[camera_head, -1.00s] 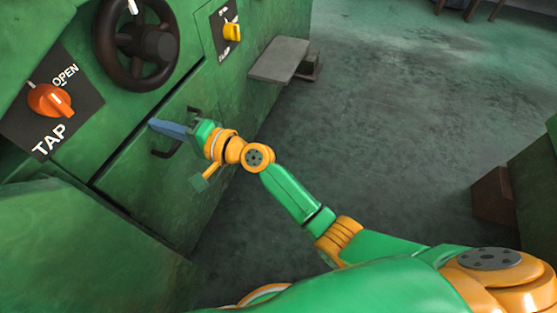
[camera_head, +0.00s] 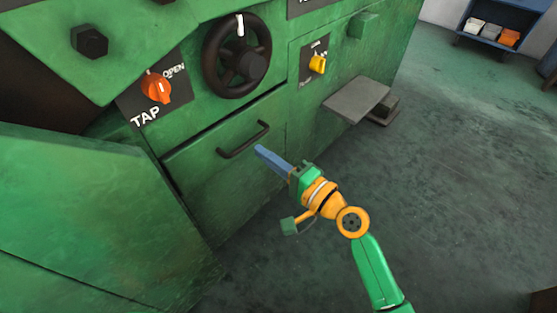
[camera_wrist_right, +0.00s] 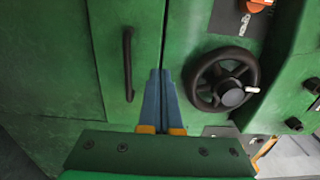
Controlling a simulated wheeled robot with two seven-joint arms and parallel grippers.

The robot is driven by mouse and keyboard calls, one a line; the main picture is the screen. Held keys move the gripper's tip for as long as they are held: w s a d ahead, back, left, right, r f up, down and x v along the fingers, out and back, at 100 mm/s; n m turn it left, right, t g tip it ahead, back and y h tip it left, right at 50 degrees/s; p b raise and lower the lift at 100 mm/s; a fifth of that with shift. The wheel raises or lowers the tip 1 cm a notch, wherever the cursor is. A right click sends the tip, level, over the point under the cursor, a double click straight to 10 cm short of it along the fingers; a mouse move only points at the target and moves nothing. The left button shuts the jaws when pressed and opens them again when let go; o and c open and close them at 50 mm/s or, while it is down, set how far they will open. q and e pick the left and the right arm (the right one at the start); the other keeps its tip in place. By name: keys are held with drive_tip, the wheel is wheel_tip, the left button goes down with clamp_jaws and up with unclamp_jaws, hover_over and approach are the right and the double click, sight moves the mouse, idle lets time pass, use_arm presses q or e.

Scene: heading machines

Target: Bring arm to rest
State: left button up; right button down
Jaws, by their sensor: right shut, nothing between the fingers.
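My right arm comes in from the lower right in the head view. Its gripper (camera_head: 260,151) has blue fingers that are closed together with nothing between them. The fingertips hang in front of the green machine's drawer front (camera_head: 215,165), just right of and below its dark handle (camera_head: 243,140), and look apart from it. The right wrist view also shows the shut fingers (camera_wrist_right: 160,75), between the handle (camera_wrist_right: 127,64) and the black handwheel (camera_wrist_right: 222,82). My left gripper is not in view.
The handwheel (camera_head: 237,57), orange TAP knob (camera_head: 156,88) and yellow knob (camera_head: 318,64) are on the machine. A grey plate (camera_head: 357,99) juts out at its right. A blue shelf with bins (camera_head: 487,30) stands far right. The floor (camera_head: 450,170) between is clear.

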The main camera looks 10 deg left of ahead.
drive_tip(key=s+d+f+n+g+h+p, duration=0.1)
drive_tip(key=s+d+f+g+h+p, duration=0.1)
drive_tip(key=s+d+f+h+p, duration=0.4)
drive_tip(key=s+d+f+n+g+h+p, duration=0.15)
drive_tip(key=d+f+h+p, duration=0.25)
drive_tip(key=d+f+p, duration=0.6)
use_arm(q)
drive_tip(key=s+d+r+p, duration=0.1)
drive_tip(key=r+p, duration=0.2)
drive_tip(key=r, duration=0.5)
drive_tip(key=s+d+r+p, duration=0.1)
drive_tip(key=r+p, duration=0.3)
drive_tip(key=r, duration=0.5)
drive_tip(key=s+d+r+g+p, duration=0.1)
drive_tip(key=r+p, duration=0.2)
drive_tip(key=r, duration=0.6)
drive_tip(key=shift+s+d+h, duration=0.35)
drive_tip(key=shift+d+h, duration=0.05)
use_arm(e)
drive_tip(key=s+d+f+n+g+h, duration=0.1)
drive_tip(key=s+d, duration=0.4)
drive_tip(key=s, duration=0.8)
drive_tip(key=s+d+f+n+g+h, duration=0.2)
drive_tip(key=s+d+n+g, duration=0.3)
drive_tip(key=s, duration=0.9)
drive_tip(key=shift+s+n+h, duration=0.3)
drive_tip(key=shift+n+h, duration=0.35)
drive_tip(key=shift+h, duration=0.15)
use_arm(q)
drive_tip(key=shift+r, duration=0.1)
